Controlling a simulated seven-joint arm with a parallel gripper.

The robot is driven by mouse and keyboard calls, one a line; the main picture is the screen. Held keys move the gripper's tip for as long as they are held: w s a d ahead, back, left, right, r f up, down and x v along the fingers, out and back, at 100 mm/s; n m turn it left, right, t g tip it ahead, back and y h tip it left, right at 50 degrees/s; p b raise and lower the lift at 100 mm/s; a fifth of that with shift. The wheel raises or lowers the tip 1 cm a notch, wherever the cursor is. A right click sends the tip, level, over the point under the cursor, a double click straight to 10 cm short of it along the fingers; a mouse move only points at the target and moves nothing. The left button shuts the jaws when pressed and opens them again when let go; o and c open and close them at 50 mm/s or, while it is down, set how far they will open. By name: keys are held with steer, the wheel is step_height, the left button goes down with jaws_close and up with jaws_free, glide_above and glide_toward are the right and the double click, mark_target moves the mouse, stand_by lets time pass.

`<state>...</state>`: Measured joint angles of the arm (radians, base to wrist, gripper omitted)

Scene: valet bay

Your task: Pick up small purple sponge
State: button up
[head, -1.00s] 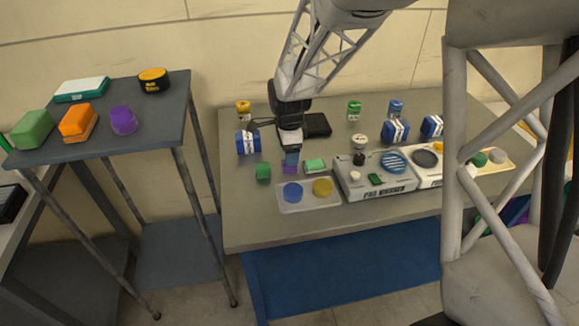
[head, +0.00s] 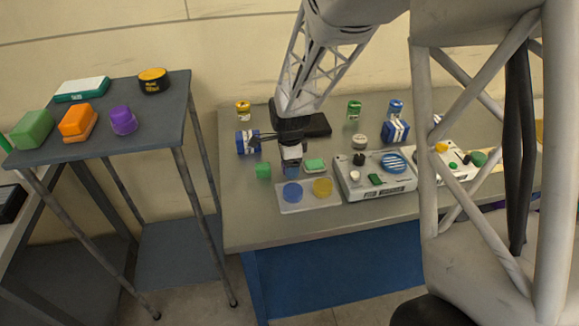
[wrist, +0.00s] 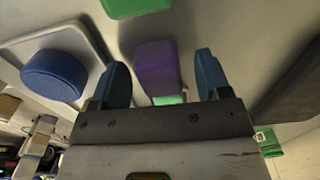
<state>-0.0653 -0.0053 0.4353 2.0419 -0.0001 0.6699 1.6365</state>
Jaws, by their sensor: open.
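The small purple sponge (wrist: 156,66) shows in the wrist view between the two blue fingertips of my gripper (wrist: 162,74), with room on both sides. A green strip (wrist: 168,100) shows at its near end; I cannot tell if it belongs to the sponge. In the head view my gripper (head: 291,168) is low over the bench, just behind the clear tray, and hides the sponge. My gripper is open and holds nothing. Contact between fingers and sponge is not visible.
Green blocks stand left (head: 264,170) and right (head: 314,165) of my gripper. The clear tray (head: 308,207) holds a blue disc (head: 292,192) and a yellow disc (head: 323,187). Grey devices (head: 377,181) stand to the right. Another purple object (head: 124,120) is on the left stand.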

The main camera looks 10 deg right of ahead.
steer(key=c, duration=1)
steer(key=shift+r, duration=0.1)
steer(key=shift+r, duration=4.95)
